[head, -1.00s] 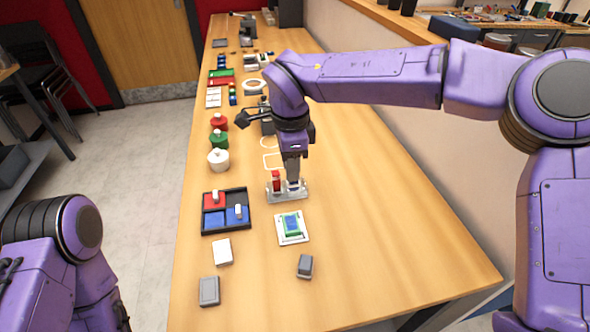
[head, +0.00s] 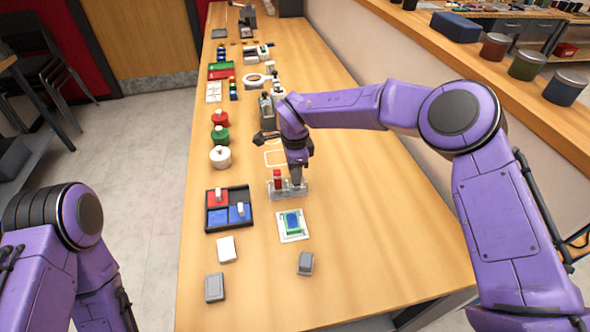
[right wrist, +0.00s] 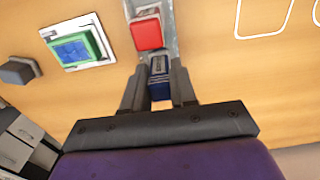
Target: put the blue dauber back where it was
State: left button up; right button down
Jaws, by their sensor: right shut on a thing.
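The blue dauber (right wrist: 159,79) is between the fingers of my right gripper (right wrist: 158,92), which is shut on it. In the head view my right gripper (head: 296,178) points down at the right part of a small clear holder (head: 288,194), and the blue dauber is mostly hidden there. The red dauber (head: 277,179) stands in the holder's left part, and it also shows in the right wrist view (right wrist: 147,31), just beyond the blue one. I cannot tell whether the blue dauber is fully seated. My left gripper is out of view.
A black tray (head: 250,225) with red and blue pads lies left of the holder. A white card (head: 293,236) with a green and blue piece lies in front. Red (head: 220,119), green (head: 220,137) and white (head: 220,158) pots stand behind. The table's right side is clear.

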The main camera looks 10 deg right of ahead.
jog(key=shift+f, duration=0.1)
jog(key=c, duration=0.9)
grip_release()
jog(key=shift+f, duration=0.1)
jog(key=shift+r, duration=0.4)
notch_tip(320, 180, up, 12)
jog(key=b, duration=0.2)
jog(key=shift+f, duration=0.15)
